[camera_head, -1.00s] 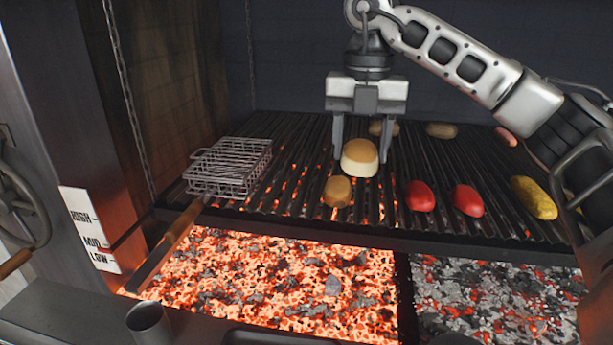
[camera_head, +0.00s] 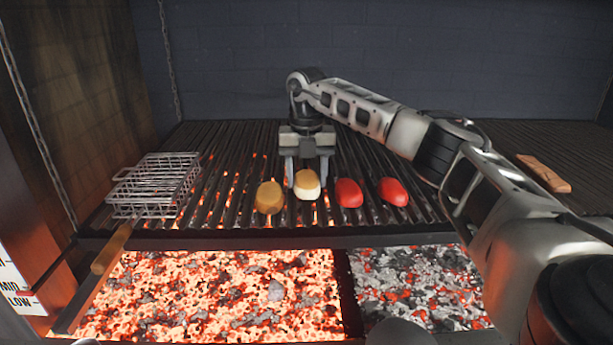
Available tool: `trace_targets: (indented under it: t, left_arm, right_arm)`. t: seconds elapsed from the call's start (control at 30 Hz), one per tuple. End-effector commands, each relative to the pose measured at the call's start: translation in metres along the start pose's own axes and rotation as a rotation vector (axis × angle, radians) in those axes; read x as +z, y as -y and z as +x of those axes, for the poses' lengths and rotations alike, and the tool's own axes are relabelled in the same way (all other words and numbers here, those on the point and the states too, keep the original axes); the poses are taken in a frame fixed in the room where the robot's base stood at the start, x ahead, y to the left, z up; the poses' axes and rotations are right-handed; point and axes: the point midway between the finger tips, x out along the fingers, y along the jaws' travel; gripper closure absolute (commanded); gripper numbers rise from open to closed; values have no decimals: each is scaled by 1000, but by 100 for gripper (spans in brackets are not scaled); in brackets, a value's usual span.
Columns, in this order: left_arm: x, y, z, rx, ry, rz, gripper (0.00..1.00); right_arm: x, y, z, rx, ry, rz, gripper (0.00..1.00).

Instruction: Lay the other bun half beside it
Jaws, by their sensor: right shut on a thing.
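My right gripper (camera_head: 307,178) points down over the grill grate and is shut on a pale-topped bun half (camera_head: 307,187), with a finger on either side of it. The bun half is at or just above the bars; I cannot tell whether it touches them. The other bun half (camera_head: 269,198), golden brown, lies on the grate just to its left, with a small gap between them. My left gripper is not in view.
Two red pieces (camera_head: 349,194) (camera_head: 393,192) lie on the grate (camera_head: 225,200) to the right. A wire basket (camera_head: 155,185) with a wooden handle stands at left. A wooden piece (camera_head: 545,173) lies far right. Glowing coals (camera_head: 210,290) are below the front edge.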

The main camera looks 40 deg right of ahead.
Motion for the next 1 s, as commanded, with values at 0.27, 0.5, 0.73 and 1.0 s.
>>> trace_targets:
  t: [0.27,0.5,0.73,1.0]
  left_arm:
    - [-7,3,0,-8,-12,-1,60]
    - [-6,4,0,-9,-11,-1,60]
    - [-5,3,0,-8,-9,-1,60]
    - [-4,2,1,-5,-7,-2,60]
  right_arm:
    - [0,0,12,2,1,1,69]
    - [0,0,16,2,0,2,44]
    - [0,0,15,2,1,2,25]
    - [0,-1,4,4,3,2,25]
